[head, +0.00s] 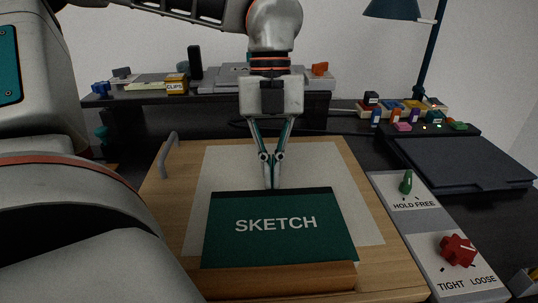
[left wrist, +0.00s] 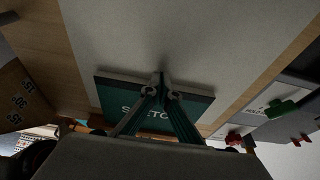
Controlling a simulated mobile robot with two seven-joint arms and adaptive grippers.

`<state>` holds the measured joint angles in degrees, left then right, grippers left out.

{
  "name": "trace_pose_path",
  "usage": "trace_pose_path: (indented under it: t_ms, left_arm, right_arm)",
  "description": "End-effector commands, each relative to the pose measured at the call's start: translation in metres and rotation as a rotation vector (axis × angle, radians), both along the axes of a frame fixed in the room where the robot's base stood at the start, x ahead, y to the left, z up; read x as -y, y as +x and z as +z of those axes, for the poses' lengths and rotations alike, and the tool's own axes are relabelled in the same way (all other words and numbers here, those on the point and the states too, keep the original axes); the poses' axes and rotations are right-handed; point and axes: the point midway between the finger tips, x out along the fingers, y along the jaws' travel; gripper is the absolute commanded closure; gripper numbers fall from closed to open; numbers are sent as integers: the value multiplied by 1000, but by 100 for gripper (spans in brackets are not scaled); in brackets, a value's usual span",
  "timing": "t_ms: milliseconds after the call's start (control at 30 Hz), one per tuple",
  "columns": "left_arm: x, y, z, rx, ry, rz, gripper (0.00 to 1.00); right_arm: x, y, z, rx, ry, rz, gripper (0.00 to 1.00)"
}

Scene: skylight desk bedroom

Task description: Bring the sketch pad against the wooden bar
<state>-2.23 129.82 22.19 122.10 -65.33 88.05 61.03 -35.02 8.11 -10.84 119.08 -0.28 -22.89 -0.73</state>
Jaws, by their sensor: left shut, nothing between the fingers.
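The dark green sketch pad (head: 280,243) lies flat on the wooden board (head: 164,214), partly over a pale sheet (head: 335,183). The wooden bar (head: 285,280) runs along the board's near edge. The pad's near edge is close to the bar in the head view; I cannot tell whether they touch. My left gripper (head: 272,187) is shut and empty, pointing down, with its fingertips at the pad's far edge. In the left wrist view the fingertips (left wrist: 163,76) also meet the edge of the pad (left wrist: 112,95). My right gripper is not in view.
A grey panel with a green knob (head: 406,182) and a red knob (head: 458,250) stands right of the board. A metal handle (head: 168,155) rises at the board's left. A shelf (head: 215,99) with small items lies behind, and a blue lamp (head: 428,50) stands at right.

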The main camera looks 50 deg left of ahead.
Motion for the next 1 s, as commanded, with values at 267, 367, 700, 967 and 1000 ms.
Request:
trace_pose_path:
  t_ms: [267,367,700,967,1000]
  left_arm:
    - [-3,3,13,-2,1,0,100]
    - [-4,4,19,-1,1,2,100]
    - [-8,7,38,1,0,2,100]
    - [-11,9,53,3,1,1,100]
    - [-11,9,55,3,1,1,100]
  right_arm:
    - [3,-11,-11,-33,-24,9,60]
    - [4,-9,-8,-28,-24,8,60]
    - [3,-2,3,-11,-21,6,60]
    - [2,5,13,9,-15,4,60]
    - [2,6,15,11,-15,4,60]
